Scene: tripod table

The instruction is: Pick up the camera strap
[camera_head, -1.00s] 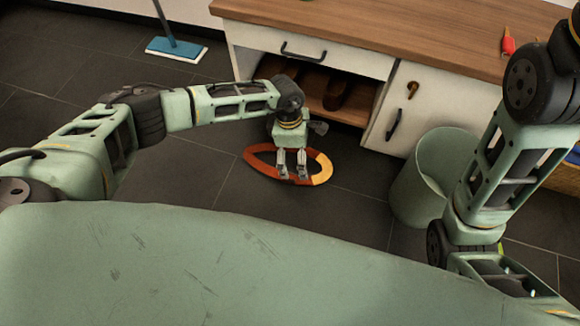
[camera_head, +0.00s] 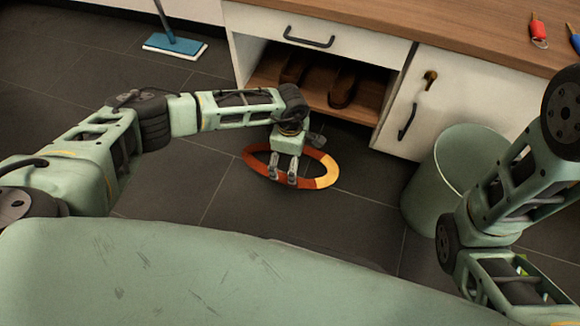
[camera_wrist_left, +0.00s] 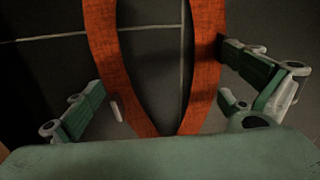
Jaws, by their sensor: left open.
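The camera strap (camera_head: 320,177) is a flat loop, red-brown with a yellow-orange section at its right end. It lies on the dark tiled floor in front of the cabinet. My left gripper (camera_head: 283,179) is open, pointing down over the near side of the loop. In the left wrist view the strap (camera_wrist_left: 207,65) shows as two orange-red bands converging between the spread fingers of my left gripper (camera_wrist_left: 160,70). The right finger overlaps the edge of one band; I cannot tell whether it touches. My right gripper is out of view.
A white cabinet (camera_head: 385,125) with a wooden top and an open shelf holding brown shoes (camera_head: 343,86) stands behind the strap. A green bin (camera_head: 425,190) stands to the right. A blue mop (camera_head: 175,45) is at the back left. Floor left of the strap is clear.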

